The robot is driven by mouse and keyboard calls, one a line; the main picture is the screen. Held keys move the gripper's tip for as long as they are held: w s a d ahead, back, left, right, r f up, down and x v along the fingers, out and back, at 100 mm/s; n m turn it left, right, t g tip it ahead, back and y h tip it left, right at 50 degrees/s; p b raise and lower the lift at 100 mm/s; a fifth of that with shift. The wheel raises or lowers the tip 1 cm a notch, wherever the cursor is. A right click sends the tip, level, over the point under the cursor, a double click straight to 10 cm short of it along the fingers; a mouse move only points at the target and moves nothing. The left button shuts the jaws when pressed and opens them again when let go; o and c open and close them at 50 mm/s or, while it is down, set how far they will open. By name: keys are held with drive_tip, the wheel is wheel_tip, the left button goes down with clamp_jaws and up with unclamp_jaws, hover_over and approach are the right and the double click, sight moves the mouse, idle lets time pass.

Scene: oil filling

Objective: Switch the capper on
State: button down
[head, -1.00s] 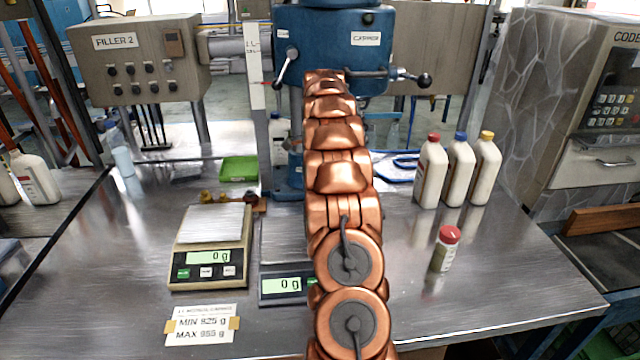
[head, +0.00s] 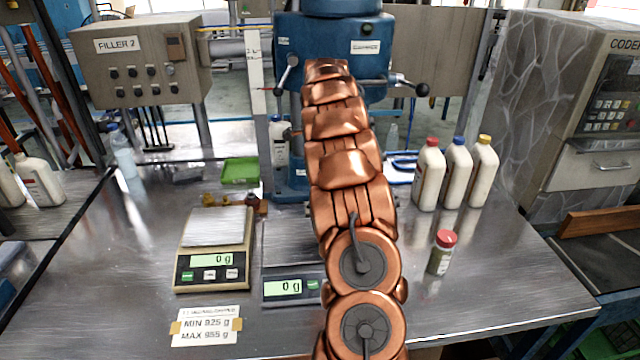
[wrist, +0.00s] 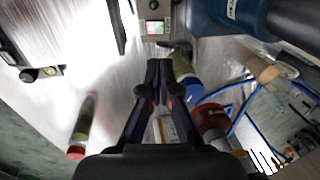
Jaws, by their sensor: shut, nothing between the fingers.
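The capper (head: 290,45) is a blue machine with a label and ball-ended levers, standing behind my copper arm at the back of the table. Its blue body also fills the top right of the wrist view (wrist: 215,18). A small grey box with a lit green-and-red switch (wrist: 154,28) and a dark round knob sits at the top of the wrist view, beside the blue body. My gripper (wrist: 160,65) is shut and empty, its fingertips pointing toward that box and apart from it in the picture. In the head view my arm hides the gripper and the box.
White bottles with red, blue and yellow caps (head: 456,172) stand right of my arm. A small red-capped jar (head: 441,253) stands nearer. Scales (head: 214,250) and a green tray (head: 240,170) are on the left. The table's front right is clear.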

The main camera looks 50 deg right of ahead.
drive_tip(key=f+p, duration=0.1)
drive_tip(key=f, duration=0.3)
drive_tip(key=w+d+f+p, duration=0.1)
drive_tip(key=f+p, duration=0.1)
drive_tip(key=f, duration=0.3)
drive_tip(key=f+p, duration=0.2)
drive_tip(key=f, duration=0.2)
drive_tip(key=shift+w+d+f, duration=0.15)
drive_tip(key=shift+w+d, duration=0.05)
drive_tip(key=shift+d, duration=0.05)
drive_tip(key=shift+w, duration=0.1)
drive_tip(key=shift+w+b, duration=0.5)
drive_tip(key=shift+b, duration=0.7)
